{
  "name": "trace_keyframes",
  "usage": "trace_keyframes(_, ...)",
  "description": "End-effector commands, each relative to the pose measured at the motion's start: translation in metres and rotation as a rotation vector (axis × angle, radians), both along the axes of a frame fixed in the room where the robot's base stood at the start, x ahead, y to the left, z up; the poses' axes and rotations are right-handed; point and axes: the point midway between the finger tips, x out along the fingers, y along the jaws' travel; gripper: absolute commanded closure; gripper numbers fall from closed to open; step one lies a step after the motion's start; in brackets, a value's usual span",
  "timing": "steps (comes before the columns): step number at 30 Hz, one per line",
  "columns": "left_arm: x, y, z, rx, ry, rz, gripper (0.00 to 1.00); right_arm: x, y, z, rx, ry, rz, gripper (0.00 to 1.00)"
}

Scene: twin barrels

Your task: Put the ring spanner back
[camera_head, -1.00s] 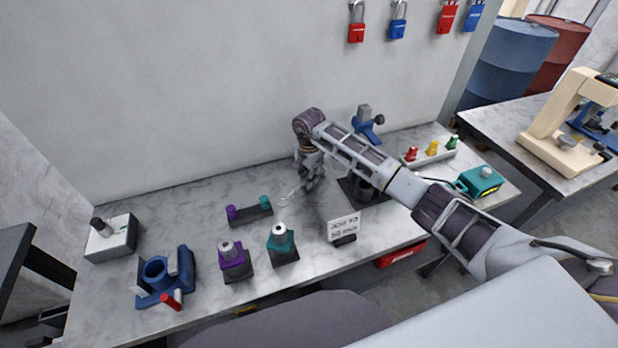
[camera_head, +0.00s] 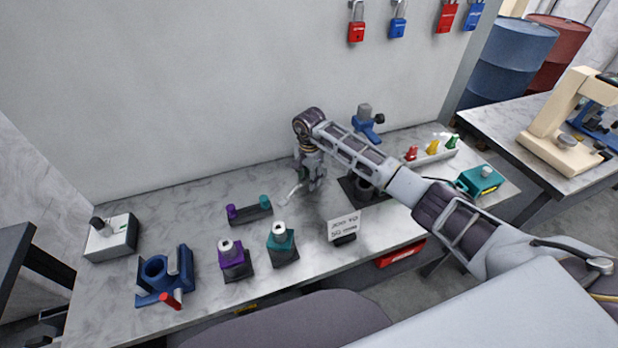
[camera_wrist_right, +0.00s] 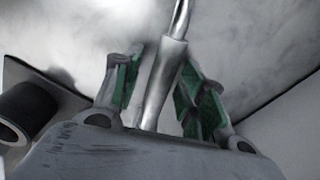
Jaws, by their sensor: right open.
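The ring spanner (camera_head: 291,192) shows as a thin pale metal tool over the middle of the bench, at the left side of my right gripper (camera_head: 309,186). In the right wrist view, the shiny spanner handle (camera_wrist_right: 161,88) runs between the two green-padded fingers of my right gripper (camera_wrist_right: 163,90). The fingers are open, with a gap on the right side of the handle. I cannot tell whether the spanner rests on the bench. My left gripper is not in view.
A dark rack with purple and teal pegs (camera_head: 249,214) lies left of the gripper. Purple (camera_head: 232,257) and teal (camera_head: 282,240) holders and a small sign (camera_head: 344,227) stand in front. A dark stand (camera_head: 352,192) is partly hidden by my right arm.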

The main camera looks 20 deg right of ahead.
Motion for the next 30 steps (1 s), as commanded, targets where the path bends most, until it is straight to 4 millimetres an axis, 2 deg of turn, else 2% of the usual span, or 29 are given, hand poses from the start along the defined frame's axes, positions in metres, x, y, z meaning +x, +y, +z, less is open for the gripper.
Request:
trace_keyframes(7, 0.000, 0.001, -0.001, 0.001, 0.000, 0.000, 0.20, 0.001, 0.000, 0.020, 0.000, -0.003, 0.000, 0.59)
trace_keyframes(21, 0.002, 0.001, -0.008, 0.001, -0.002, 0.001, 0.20, 0.001, 0.000, 0.088, -0.001, -0.004, 0.001, 0.59)
trace_keyframes(30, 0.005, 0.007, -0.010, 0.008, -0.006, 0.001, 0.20, 0.000, 0.000, 0.116, 0.000, -0.001, 0.000, 0.59)
